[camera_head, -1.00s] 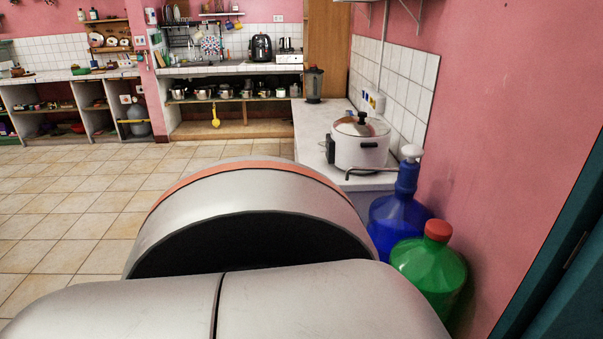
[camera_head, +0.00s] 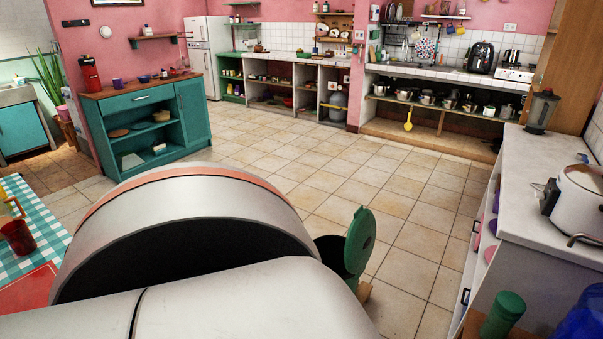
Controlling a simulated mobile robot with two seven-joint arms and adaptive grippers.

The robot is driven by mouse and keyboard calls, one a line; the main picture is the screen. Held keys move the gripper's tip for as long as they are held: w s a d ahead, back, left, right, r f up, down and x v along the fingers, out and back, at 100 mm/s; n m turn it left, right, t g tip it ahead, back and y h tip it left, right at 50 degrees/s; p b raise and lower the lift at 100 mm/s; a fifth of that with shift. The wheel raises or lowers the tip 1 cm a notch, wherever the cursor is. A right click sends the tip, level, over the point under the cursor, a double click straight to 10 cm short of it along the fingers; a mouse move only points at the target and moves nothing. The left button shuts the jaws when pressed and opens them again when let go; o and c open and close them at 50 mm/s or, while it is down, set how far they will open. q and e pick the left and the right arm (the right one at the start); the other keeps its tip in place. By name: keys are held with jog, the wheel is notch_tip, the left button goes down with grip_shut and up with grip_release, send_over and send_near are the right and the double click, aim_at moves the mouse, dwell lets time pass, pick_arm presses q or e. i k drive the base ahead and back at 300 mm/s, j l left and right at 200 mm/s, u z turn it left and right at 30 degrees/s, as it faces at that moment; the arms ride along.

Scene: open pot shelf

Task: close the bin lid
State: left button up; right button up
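A dark bin (camera_head: 330,250) stands on the tiled floor, just beyond my arm links. Its green lid (camera_head: 359,243) is open and stands upright on the right side of the bin. My own large grey arm links fill the lower middle of the view and hide part of the bin. Neither of my grippers shows.
A white counter (camera_head: 550,190) with a rice cooker (camera_head: 582,205) runs along the right. A checkered table (camera_head: 30,235) is at the lower left, a teal cabinet (camera_head: 155,125) behind it. Tiled floor (camera_head: 420,235) is clear between the bin and the far shelves.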

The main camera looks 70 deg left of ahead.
aim_at(360, 240)
jog(key=u, duration=1.6)
